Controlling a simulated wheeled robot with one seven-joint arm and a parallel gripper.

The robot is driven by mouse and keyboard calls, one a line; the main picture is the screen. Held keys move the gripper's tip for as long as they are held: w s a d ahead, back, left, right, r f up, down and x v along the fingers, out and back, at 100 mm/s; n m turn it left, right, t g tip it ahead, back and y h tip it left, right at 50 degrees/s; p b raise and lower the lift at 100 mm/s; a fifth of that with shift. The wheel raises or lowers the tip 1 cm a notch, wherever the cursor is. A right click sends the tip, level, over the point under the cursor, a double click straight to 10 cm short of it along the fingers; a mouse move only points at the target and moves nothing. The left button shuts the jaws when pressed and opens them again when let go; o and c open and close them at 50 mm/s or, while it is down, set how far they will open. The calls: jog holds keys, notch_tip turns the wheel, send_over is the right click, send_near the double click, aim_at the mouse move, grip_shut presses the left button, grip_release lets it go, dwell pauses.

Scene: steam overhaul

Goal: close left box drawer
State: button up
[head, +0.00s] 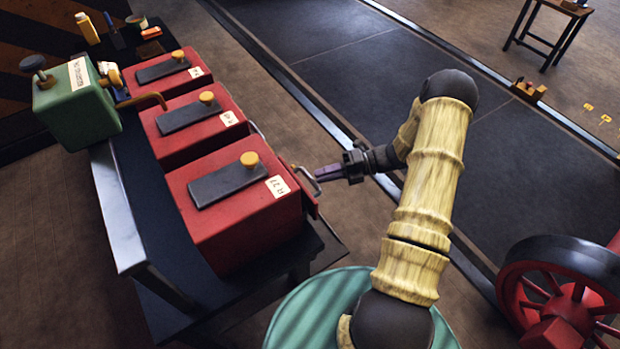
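Three red boxes stand in a row on a dark bench, each with a grey plate, a yellow knob and a white label on top. The nearest box (240,228) is labelled R 27. Its drawer front (304,193) is on the right side, seen almost edge-on, and appears to stand slightly out from the box. A metal bar handle (309,182) sticks out from it. My gripper (321,174) is at this handle, with its purple fingers pointing left toward the box. Whether the fingers are apart, or touch the handle, is too small to tell.
The middle box (195,140) and far box (168,77) stand beyond. A green machine (77,105) stands at the bench's left edge. A round green striped surface (330,300) is in front, a red wheel (560,285) at lower right.

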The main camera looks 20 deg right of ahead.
aim_at(310, 177)
jog(key=x, duration=0.4)
jog(key=shift+a+f, duration=0.1)
jog(key=shift+a, duration=0.25)
grip_shut()
